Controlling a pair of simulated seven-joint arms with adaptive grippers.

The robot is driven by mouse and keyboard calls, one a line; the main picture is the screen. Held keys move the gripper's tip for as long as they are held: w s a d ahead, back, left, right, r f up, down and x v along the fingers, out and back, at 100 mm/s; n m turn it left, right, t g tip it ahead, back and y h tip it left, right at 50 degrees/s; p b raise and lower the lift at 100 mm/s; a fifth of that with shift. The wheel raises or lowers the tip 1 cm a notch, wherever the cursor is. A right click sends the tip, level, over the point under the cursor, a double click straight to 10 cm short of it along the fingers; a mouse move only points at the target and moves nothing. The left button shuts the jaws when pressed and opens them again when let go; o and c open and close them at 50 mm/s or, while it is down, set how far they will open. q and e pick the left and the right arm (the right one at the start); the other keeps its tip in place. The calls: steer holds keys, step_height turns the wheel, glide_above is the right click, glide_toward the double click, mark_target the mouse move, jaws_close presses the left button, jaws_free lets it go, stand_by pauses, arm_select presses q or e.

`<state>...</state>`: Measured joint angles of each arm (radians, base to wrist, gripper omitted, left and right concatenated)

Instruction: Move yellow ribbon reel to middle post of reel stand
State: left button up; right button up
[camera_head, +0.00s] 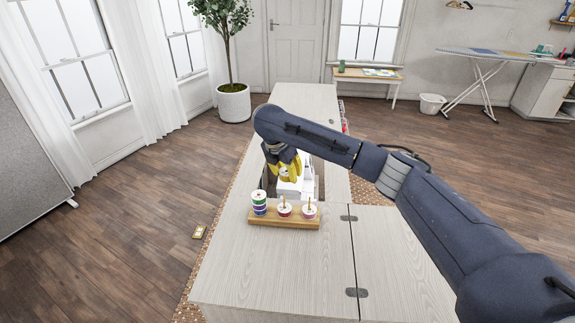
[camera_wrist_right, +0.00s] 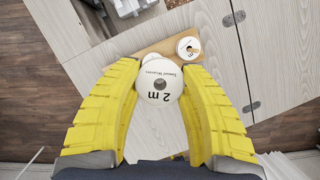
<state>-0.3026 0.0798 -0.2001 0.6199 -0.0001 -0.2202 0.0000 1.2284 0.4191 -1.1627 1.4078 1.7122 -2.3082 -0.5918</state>
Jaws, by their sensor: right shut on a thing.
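The wooden reel stand (camera_head: 262,219) sits on the cabinet top in the head view. Its left post carries a stack of reels (camera_head: 259,203) with green, white and blue bands. The middle post (camera_head: 284,203) and right post (camera_head: 309,203) each rise from a reel with a red band. My right gripper (camera_head: 285,172), with yellow fingers, is beyond the stand and above it. In the right wrist view it is shut on a reel with a white face (camera_wrist_right: 159,82) marked "2 m". I take this for the yellow ribbon reel; its ribbon colour is hidden there. My left gripper is out of view.
A white sewing machine (camera_head: 306,180) stands in the cabinet opening just behind the stand, close to my right gripper. The pale cabinet top (camera_head: 270,270) is clear in front of the stand. Hinges (camera_head: 357,292) mark the folding leaf on the right.

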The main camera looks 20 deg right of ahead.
steer(key=shift+w+a+f, duration=0.15)
steer(key=shift+a+f, duration=0.35)
steer(key=shift+f, duration=2.3)
steer(key=shift+f, duration=2.3)
steer(key=o, duration=1.1)
steer(key=shift+c, duration=0.2)
steer(key=v, duration=1.2)
steer(key=shift+w+d, duration=0.1)
